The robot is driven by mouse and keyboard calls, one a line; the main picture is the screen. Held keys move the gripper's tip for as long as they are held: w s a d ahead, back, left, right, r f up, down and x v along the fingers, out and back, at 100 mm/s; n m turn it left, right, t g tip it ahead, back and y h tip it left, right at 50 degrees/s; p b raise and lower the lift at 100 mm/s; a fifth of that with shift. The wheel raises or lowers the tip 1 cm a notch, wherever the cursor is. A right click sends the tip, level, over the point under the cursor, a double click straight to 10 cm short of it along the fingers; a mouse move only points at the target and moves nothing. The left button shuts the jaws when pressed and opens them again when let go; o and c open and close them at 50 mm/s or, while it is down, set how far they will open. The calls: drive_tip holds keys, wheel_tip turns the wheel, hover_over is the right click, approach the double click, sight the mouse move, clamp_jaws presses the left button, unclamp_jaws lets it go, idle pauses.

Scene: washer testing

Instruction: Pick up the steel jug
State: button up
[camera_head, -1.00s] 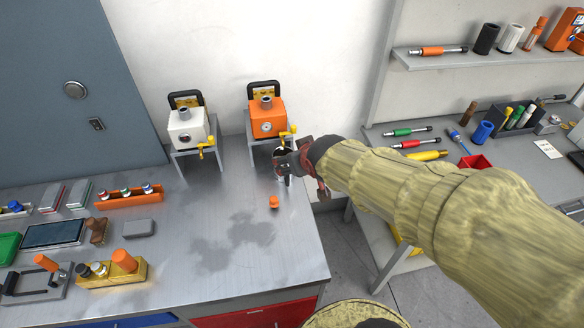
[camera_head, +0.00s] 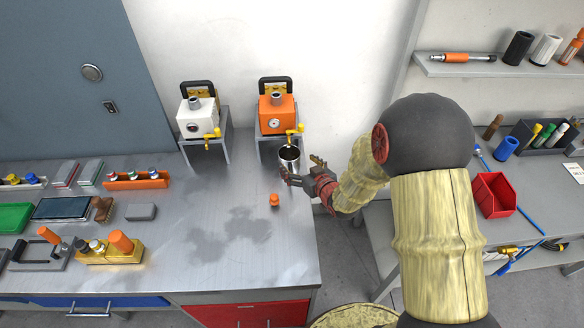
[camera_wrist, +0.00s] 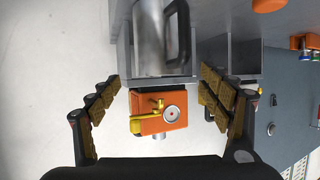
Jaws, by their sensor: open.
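The steel jug (camera_head: 289,154) stands upright under the yellow tap of the orange machine (camera_head: 277,113), near the right end of the steel bench. Its round mouth and dark inside show in the head view. In the wrist view the jug (camera_wrist: 150,45) is a grey metal body with a black handle at the top. My gripper (camera_head: 301,170) is open and empty, beside the jug at its lower right. In the wrist view the fingers (camera_wrist: 160,85) are spread wide, with the jug beyond the tips. I cannot tell whether a finger touches it.
A white machine (camera_head: 198,120) stands left of the orange one. A small orange item (camera_head: 274,200) lies on the bench (camera_head: 215,270) in front of the jug. Bare bench lies around it. A red bin (camera_head: 494,195) is on the right-hand table.

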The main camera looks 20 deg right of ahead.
sight(294, 161)
drive_tip(key=b+x, duration=0.1)
drive_tip(key=x, duration=0.6)
drive_tip(key=shift+s, duration=0.1)
drive_tip(key=shift+c, duration=0.6)
drive_tip(key=c, duration=1.5)
drive_tip(key=shift+c, duration=0.3)
